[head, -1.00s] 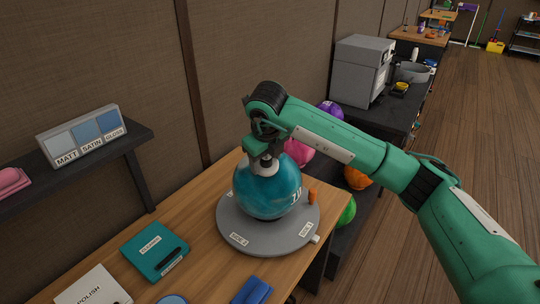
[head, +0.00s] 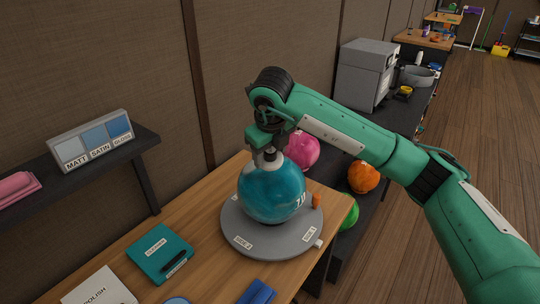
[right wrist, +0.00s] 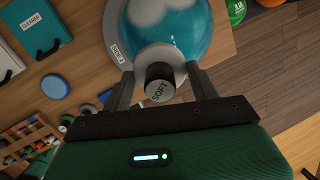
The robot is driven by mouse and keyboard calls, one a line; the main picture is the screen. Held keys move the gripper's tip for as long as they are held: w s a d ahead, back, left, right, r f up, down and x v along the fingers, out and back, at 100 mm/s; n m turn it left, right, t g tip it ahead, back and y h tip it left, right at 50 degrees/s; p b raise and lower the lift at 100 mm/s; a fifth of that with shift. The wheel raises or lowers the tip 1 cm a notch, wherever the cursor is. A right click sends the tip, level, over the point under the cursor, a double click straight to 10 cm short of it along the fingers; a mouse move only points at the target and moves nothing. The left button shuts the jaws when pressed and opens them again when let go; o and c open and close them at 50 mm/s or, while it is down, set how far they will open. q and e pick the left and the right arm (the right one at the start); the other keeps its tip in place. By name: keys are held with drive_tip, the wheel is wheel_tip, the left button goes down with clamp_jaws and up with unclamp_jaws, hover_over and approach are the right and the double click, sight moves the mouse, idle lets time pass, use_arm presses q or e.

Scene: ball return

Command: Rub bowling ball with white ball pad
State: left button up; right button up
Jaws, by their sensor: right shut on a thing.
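The teal bowling ball (head: 271,194) sits on a round grey turntable (head: 240,240) on the wooden table. It also shows at the top of the right wrist view (right wrist: 195,35). My right gripper (head: 268,157) is above the ball, pointing down. In the right wrist view its fingers (right wrist: 161,75) are on either side of a round white pad (right wrist: 151,53) with a dark knob marked SOFT (right wrist: 160,90). The pad is at the ball's upper surface and seems to touch it; the exact contact is partly hidden. My left gripper is not in view.
A teal cleaner case (head: 160,254) and white polish box (head: 98,290) lie left of the turntable. A shelf holds a MATT, SATIN, GLOSS sample stand (head: 92,142). Pink (head: 302,152), orange (head: 363,177) and green balls sit beyond the table's right edge.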

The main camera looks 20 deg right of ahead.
drive_tip(key=shift+r, duration=0.15)
drive_tip(key=shift+p+v, duration=0.65)
drive_tip(key=shift+v, duration=0.85)
